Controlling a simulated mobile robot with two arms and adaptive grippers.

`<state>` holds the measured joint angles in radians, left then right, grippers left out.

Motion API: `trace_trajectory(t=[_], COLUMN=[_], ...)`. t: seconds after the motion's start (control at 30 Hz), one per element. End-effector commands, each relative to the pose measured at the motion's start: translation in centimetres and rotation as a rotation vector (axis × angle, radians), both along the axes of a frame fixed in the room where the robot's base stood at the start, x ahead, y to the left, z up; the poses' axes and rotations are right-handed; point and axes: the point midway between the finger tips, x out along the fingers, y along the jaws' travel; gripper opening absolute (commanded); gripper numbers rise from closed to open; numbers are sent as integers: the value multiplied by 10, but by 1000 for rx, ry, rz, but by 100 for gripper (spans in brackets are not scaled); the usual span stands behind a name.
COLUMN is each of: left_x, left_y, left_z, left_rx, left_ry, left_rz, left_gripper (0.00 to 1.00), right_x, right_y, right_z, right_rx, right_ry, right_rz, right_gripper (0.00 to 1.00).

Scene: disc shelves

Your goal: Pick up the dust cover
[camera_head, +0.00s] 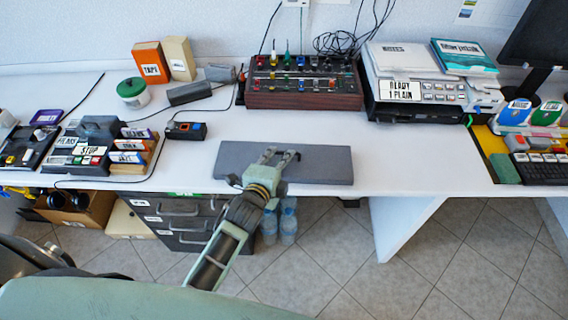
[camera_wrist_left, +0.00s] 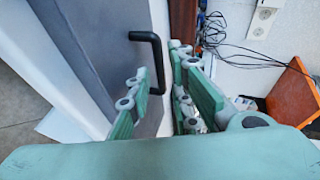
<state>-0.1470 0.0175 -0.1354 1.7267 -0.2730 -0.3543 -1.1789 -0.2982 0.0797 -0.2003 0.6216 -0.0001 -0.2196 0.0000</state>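The dust cover (camera_head: 325,166) is a flat grey slab lying at the front edge of the white desk. In the left wrist view the grey cover (camera_wrist_left: 90,45) has a black bar handle (camera_wrist_left: 157,62) standing off its face. My left gripper (camera_head: 279,155) is over the middle of the cover. In the left wrist view its green fingers (camera_wrist_left: 163,80) are spread apart, with the handle showing between them. I cannot tell whether a finger touches the handle. My right gripper is not in view.
A mixer with colored knobs (camera_head: 304,82) stands behind the cover. A label printer (camera_head: 413,92) is to its right. A small dark device (camera_head: 186,130) and a cluttered organizer (camera_head: 98,146) are to the left. Desk right of the cover is clear. Drawers (camera_head: 180,212) stand below.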

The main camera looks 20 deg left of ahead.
Motion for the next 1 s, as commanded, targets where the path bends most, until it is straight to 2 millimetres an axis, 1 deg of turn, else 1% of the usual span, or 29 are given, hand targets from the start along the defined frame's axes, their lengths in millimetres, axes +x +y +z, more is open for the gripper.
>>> trace_trajectory(t=[0.03, 0.1, 0.2, 0.43, 0.47, 0.67, 1.0], left_x=[8, 15, 21, 22, 22, 22, 22], left_y=[-1, -1, -1, -1, -1, -2, -2], left_z=[-2, -5, -7, -8, -8, -8, -8], left_rx=[-2, -1, -1, -1, -1, -1, -4], left_ry=[1, 0, 0, 1, 1, 1, 0], left_rz=[1, 1, 0, 0, 0, 0, 0], left_gripper=[19, 19, 19, 19, 18, 0, 0], right_x=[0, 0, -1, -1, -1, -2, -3], right_y=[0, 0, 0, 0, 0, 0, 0], right_z=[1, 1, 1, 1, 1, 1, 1], right_rx=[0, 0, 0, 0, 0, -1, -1], right_ry=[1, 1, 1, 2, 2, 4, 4], right_rz=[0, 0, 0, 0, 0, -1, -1], right_gripper=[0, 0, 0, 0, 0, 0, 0])
